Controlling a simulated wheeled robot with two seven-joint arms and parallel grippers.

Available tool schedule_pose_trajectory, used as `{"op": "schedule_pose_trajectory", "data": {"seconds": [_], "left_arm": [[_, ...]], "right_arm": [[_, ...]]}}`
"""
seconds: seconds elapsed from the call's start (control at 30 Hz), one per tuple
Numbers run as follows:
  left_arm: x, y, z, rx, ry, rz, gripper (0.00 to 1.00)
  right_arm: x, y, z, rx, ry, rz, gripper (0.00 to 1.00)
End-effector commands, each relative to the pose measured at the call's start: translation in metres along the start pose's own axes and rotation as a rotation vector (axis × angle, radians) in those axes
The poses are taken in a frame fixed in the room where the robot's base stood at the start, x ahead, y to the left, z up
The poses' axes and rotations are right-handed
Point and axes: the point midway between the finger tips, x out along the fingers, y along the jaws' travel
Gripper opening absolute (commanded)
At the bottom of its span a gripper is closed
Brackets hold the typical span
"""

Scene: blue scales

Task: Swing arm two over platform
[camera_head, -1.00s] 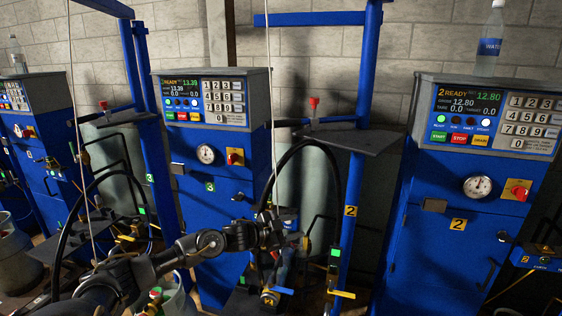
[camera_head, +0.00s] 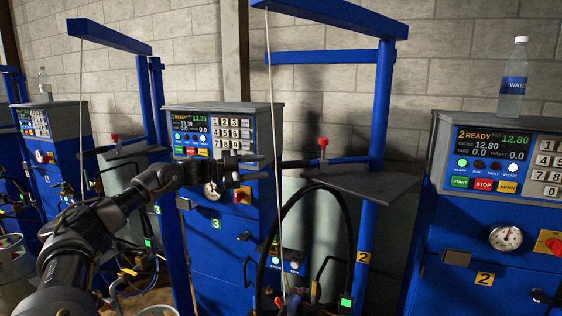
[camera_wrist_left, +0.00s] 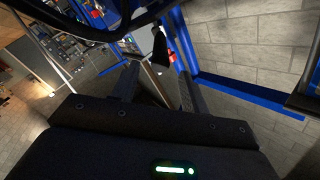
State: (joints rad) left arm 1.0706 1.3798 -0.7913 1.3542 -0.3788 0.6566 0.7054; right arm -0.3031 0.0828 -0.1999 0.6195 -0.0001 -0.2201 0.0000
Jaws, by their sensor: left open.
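Arm two is the blue swing frame on the post (camera_head: 366,235) labelled 2, with a top beam (camera_head: 325,20) and a lower bar reaching left. A thin cable hangs from the beam's left end. A red-knobbed fitting (camera_head: 323,147) sits on a dark bar above a grey shelf (camera_head: 365,184) at the post. My left gripper (camera_head: 258,168) is open and empty, left of the red knob and in front of scale 3. The wrist view shows its two fingers apart (camera_wrist_left: 155,75), with a dark handle-like part beyond them. No weighing platform can be made out. My right gripper is out of view.
Scale 2 (camera_head: 490,245) stands at the right with a water bottle (camera_head: 513,80) on top. Scale 3 (camera_head: 215,225) stands behind my left arm. A black hose (camera_head: 347,230) loops below the shelf. A grey block wall (camera_head: 450,40) closes the back.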

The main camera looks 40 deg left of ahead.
Motion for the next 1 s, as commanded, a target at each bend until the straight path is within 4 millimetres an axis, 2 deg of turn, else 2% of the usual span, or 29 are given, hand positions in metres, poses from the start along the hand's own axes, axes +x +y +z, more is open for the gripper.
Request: {"op": "schedule_pose_trajectory", "data": {"seconds": [0.03, 0.2, 0.4, 0.8, 1.0], "left_arm": [[0.013, -0.003, -0.006, -0.002, 0.005, 0.003, 0.45], [0.043, -0.003, -0.005, -0.001, 0.004, 0.001, 0.45], [0.066, -0.002, -0.002, 0.0, 0.001, 0.0, 0.45], [0.072, 0.0, 0.0, 0.001, 0.001, 0.0, 0.45], [0.072, 0.0, 0.0, 0.001, 0.0, 0.0, 0.19]], "right_arm": [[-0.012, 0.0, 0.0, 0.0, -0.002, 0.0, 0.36], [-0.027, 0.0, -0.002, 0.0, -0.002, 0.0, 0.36], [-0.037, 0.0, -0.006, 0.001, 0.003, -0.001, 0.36], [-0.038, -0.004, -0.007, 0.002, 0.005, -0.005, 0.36], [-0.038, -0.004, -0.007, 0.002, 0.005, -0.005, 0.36]]}}
